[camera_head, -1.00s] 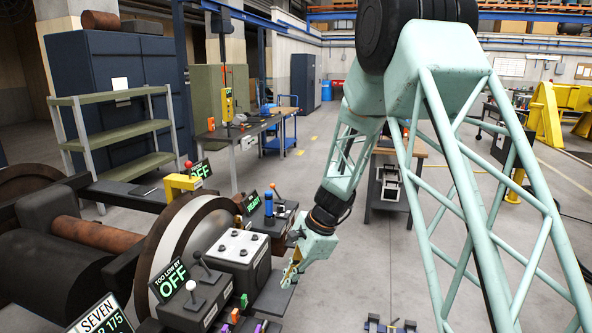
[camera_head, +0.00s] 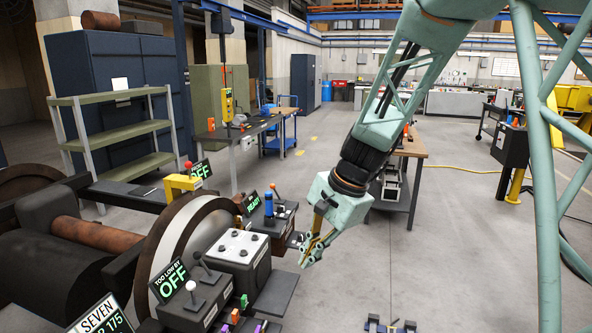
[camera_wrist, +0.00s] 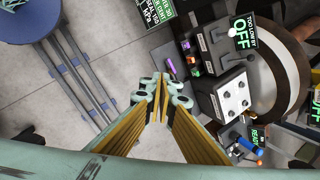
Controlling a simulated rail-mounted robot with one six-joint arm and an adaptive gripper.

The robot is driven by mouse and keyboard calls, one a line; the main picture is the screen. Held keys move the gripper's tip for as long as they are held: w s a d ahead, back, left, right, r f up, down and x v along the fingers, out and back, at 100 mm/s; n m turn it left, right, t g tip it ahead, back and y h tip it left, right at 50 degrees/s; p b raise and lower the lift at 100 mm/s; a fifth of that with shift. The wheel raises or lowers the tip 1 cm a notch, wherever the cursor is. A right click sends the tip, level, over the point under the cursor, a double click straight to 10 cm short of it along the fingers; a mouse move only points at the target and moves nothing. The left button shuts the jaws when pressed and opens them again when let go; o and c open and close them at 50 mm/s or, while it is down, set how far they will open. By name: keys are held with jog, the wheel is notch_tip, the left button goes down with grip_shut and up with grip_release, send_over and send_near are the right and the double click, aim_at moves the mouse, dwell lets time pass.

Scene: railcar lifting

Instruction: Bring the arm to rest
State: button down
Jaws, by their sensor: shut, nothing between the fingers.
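My gripper (camera_head: 308,262) hangs in the air in the head view, to the right of the control boxes and apart from them. It is pale green with yellow inner faces and points down and left. In the wrist view its fingers (camera_wrist: 159,84) meet at the tips with nothing between them. My arm reaches down from the upper right of the head view, over the open floor.
A white-topped control box (camera_head: 240,247) and a lever box (camera_head: 194,300) stand by the large wheel (camera_head: 165,246). A READY sign (camera_head: 251,202) stands behind. A workbench (camera_head: 410,145) stands behind my arm. A round blue top (camera_wrist: 24,20) shows in the wrist view.

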jog(key=s+d+r+n+h, duration=0.15)
jog(key=s+d+r, duration=0.3)
jog(key=s, duration=0.45)
jog(key=s+d+r+n+t, duration=0.1)
jog(key=s+d+r+n, duration=0.25)
jog(key=s+r, duration=0.4)
jog(key=s+d+r+n+h, duration=0.15)
jog(key=s+d+r, duration=0.25)
jog(key=s, duration=0.7)
jog(key=s+d+n+t+h, duration=0.1)
jog(key=s+d+n, duration=0.2)
jog(key=s, duration=0.9)
jog(key=shift+d+r, duration=0.2)
jog(key=shift+d, duration=1.25)
